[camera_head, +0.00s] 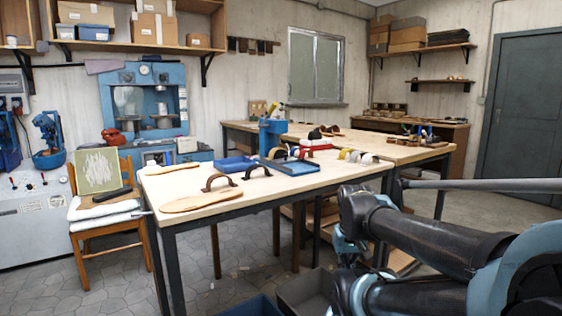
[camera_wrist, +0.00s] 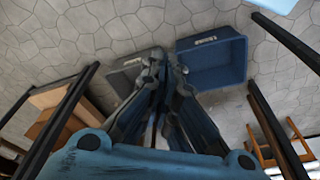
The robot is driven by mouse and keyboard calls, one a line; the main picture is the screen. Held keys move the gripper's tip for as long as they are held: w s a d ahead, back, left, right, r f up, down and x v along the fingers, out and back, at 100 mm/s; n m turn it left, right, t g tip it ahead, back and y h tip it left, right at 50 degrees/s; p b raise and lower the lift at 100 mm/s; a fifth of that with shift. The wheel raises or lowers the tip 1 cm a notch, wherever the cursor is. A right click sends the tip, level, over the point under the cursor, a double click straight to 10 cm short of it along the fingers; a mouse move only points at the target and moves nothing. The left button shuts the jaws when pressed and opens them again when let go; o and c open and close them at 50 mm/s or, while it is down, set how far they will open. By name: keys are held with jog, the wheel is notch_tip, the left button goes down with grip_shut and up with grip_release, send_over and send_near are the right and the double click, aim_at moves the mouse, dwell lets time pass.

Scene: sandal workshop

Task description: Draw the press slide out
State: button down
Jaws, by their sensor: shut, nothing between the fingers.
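The blue press (camera_head: 186,92) stands against the back wall at the left in the head view. It has a gauge on top, an open bay in its middle and a lighter metal plate or ledge low in the bay (camera_head: 160,131). Which part is the slide is too small to tell. My gripper (camera_wrist: 165,62) is shut and empty in the wrist view, pointing down over the floor. It is far from the press, with the workbench between. In the head view my folded arm fills the lower right; the fingers cannot be made out there.
A wooden workbench (camera_head: 290,190) with sandal parts and blue trays fills the middle. A blue crate (camera_wrist: 212,62) and a grey crate (camera_wrist: 122,74) stand on the floor under my gripper. A chair (camera_head: 100,215) with a panel and cushions stands before the press. Tiled floor shows at the lower left.

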jog(key=c, duration=2.1)
grip_release()
jog(key=shift+c, duration=0.2)
jog(key=o, duration=0.7)
notch_tip(320, 180, up, 3)
jog(key=shift+w+f, duration=0.15)
notch_tip(320, 180, up, 38)
jog(key=n+t+y, duration=0.1)
jog(key=n+t, duration=0.1)
send_over(286, 155)
jog(key=s+d, duration=0.1)
jog(key=s, duration=0.5)
jog(key=x, duration=1.7)
jog(key=shift+w+d+f, duration=0.15)
jog(key=shift+d, duration=0.1)
grip_shut()
